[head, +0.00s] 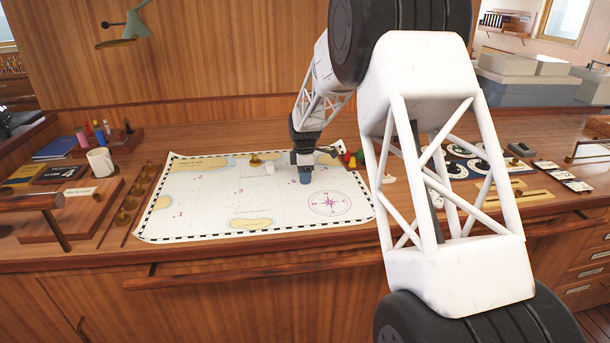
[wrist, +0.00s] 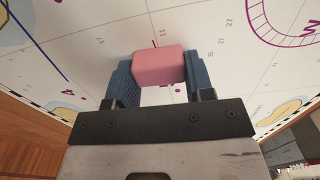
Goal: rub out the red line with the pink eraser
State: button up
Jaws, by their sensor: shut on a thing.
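My gripper (wrist: 158,80) is shut on the pink eraser (wrist: 158,66), which sits between its two blue fingers. In the head view my gripper (head: 305,177) is low over the right half of the white sea chart (head: 205,215); I do not make out the eraser there. In the wrist view a short piece of the red line (wrist: 154,44) shows just beyond the eraser's far edge. Any more of it is hidden by the eraser or gripper. I cannot tell whether the eraser touches the chart.
A blue line (wrist: 38,47) is on the chart to the left in the wrist view. A brass piece (head: 254,160) and a small white object (head: 269,169) are near the chart's far edge. A white mug (head: 100,162) stands left. Colored pieces (head: 352,159) lie right of my gripper.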

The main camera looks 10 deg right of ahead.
aim_at(317, 179)
jog(key=shift+s+a, duration=0.15)
jog(key=shift+a, duration=0.95)
jog(key=shift+f, duration=0.1)
jog(key=shift+d, duration=0.1)
jog(key=shift+d, duration=1)
jog(key=shift+d, duration=0.1)
jog(key=shift+w+d, duration=0.25)
jog(key=shift+d, duration=0.8)
jog(key=shift+d, duration=1.05)
